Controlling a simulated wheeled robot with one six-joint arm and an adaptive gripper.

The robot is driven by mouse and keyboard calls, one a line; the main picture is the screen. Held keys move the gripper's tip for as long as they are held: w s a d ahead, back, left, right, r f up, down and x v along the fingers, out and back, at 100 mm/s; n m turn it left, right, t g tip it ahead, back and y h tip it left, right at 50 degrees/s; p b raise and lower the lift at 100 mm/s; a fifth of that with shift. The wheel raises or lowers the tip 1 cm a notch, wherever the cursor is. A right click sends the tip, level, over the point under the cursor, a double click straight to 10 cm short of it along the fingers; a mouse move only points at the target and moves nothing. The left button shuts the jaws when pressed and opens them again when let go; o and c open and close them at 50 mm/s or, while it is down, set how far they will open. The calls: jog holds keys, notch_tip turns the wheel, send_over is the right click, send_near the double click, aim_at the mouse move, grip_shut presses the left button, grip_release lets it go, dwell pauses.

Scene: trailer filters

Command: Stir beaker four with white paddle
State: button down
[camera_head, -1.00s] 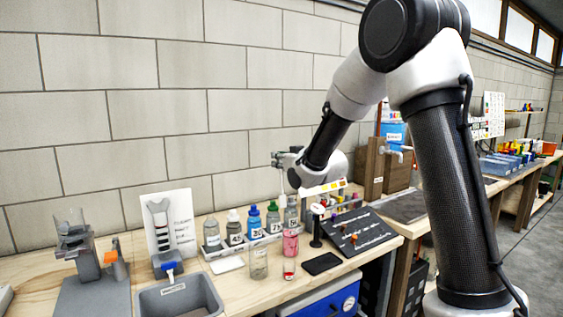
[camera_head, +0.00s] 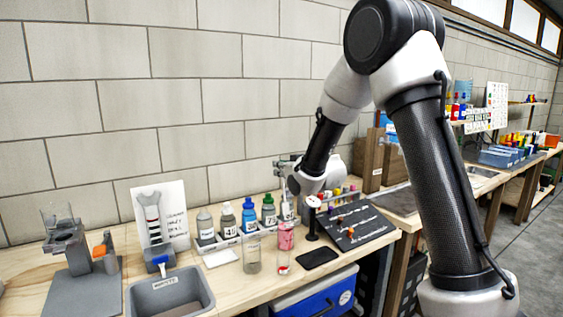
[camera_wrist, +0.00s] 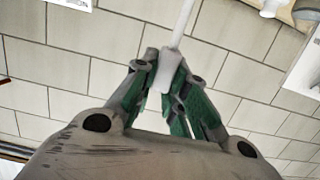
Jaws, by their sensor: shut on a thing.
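My gripper (camera_wrist: 166,68) is shut on the handle of the white paddle (camera_wrist: 182,22) in the wrist view. Its green-sided fingers pinch the handle, and the thin white shaft runs up out of the frame. In the head view my gripper (camera_head: 286,166) is above the back of the bench, near the bottle row, partly hidden by my wrist. The paddle is hard to make out there. A clear beaker (camera_head: 252,255) and a vessel with pink contents (camera_head: 286,236) stand on the bench in front of the bottles. I cannot read which beaker is number four.
Several bottles (camera_head: 227,224) stand in a rack behind the beakers. A black phone-like pad (camera_head: 317,258) and a dark sloped board (camera_head: 352,225) lie to the right. A grey bin (camera_head: 168,282) and a grey stand (camera_head: 75,240) are at the left. The block wall is close behind.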

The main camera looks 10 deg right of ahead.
notch_tip(320, 180, down, 10)
jog(key=shift+r, duration=0.2)
dwell(0.5)
jog(key=shift+a, duration=0.1)
dwell(0.3)
